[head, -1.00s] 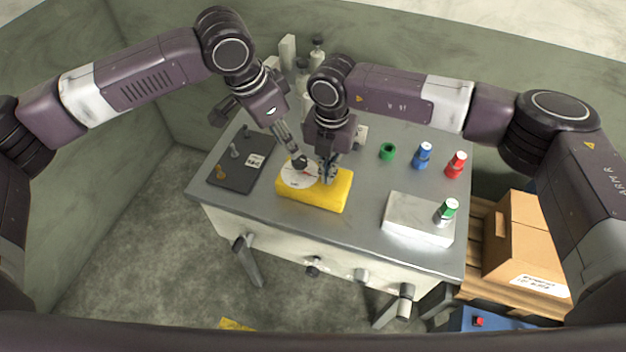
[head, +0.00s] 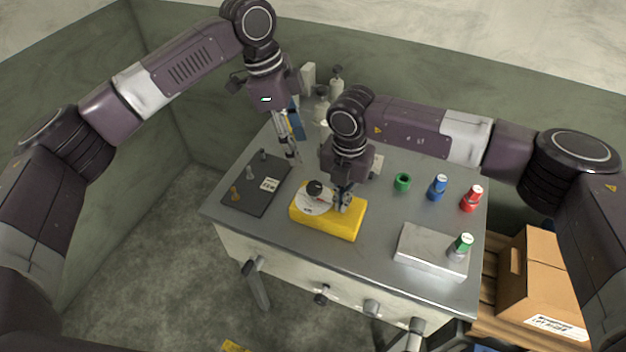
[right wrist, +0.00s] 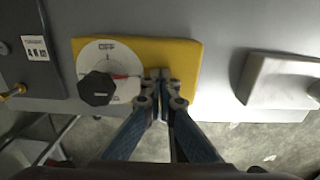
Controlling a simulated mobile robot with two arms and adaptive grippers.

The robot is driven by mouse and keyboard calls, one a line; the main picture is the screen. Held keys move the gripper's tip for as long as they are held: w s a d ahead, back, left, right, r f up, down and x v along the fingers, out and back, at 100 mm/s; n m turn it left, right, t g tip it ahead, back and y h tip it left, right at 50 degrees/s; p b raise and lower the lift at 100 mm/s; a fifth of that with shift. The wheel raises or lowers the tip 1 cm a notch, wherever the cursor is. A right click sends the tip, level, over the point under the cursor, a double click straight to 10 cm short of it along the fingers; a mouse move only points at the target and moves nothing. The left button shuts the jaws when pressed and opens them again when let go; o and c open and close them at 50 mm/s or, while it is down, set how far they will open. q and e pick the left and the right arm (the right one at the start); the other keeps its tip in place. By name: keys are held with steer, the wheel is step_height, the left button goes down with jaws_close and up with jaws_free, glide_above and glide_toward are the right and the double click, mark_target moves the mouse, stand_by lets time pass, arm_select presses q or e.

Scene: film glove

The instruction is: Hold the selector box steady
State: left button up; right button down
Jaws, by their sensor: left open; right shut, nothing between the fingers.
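The selector box is a yellow block (head: 333,226) on the grey table, with a white dial plate and a black knob (head: 314,188) on its left part. In the right wrist view the yellow box (right wrist: 183,58) shows the dial marked OFF and the black knob (right wrist: 97,88). My right gripper (head: 342,206) is shut and empty, its fingertips at the box's top just right of the dial; it also shows in the right wrist view (right wrist: 160,76). Whether the tips press on the box I cannot tell. My left gripper (head: 291,158) is open, above the table behind and left of the box.
A dark board (head: 256,184) with small pegs lies left of the box. Bottles stand behind.

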mark_target(315, 187)
arm_select(q)
steer(key=d+f+m, duration=0.1)
steer(key=f+m, duration=0.1)
steer(key=f, duration=0.1)
steer(key=s+d+f+m+g, duration=0.1)
steer(key=f+m, duration=0.1)
steer(key=f, duration=0.1)
steer(key=s+d+f+m+g+h, duration=0.1)
steer(key=f, duration=0.2)
steer(key=shift+s+d+f+m, duration=0.15)
steer(key=shift+d+f+m, duration=0.2)
steer(key=shift+m, duration=0.05)
stand_by(0.4)
steer(key=c, duration=1.2)
